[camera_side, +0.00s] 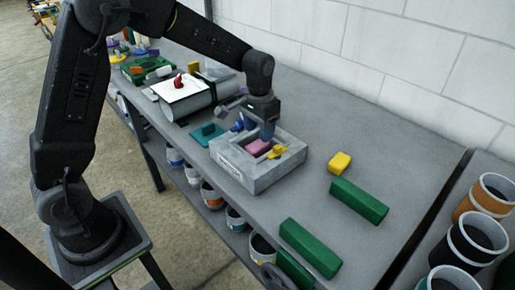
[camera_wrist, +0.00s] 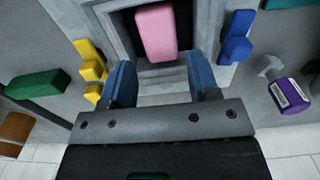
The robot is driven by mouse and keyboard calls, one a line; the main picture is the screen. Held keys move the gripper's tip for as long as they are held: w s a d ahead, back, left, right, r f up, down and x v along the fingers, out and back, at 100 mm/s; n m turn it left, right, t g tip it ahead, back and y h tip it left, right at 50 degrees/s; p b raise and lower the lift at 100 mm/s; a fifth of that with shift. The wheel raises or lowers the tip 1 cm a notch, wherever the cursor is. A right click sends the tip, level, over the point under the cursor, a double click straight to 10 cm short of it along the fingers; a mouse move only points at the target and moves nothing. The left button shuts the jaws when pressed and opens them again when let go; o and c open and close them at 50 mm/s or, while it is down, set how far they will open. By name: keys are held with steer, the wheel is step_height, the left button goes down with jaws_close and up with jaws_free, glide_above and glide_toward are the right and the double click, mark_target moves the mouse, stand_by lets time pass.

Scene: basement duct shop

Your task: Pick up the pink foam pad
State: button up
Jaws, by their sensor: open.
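The pink foam pad (camera_side: 258,147) lies in the recess of a grey box (camera_side: 245,176) on the bench. In the wrist view the pink pad (camera_wrist: 156,32) stands out against the dark recess, just beyond the fingertips. My gripper (camera_side: 268,131) is over the box, close above the pad. In the wrist view my gripper (camera_wrist: 163,82) is open, its two blue fingers spread apart with nothing between them. The pad lies ahead of the gap between the fingers. I cannot tell from the side view whether a finger touches the pad.
A teal piece (camera_side: 207,134) lies left of the box. A yellow block (camera_side: 339,163) and green blocks (camera_side: 358,201) lie to the right. Cans (camera_side: 476,238) stand at the far right.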

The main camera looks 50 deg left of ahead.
mark_target(258, 144)
steer(key=f, duration=0.4)
steer(key=shift+s+f, duration=0.25)
steer(key=shift+f, duration=0.05)
steer(key=c, duration=0.7)
steer(key=shift+r, duration=0.1)
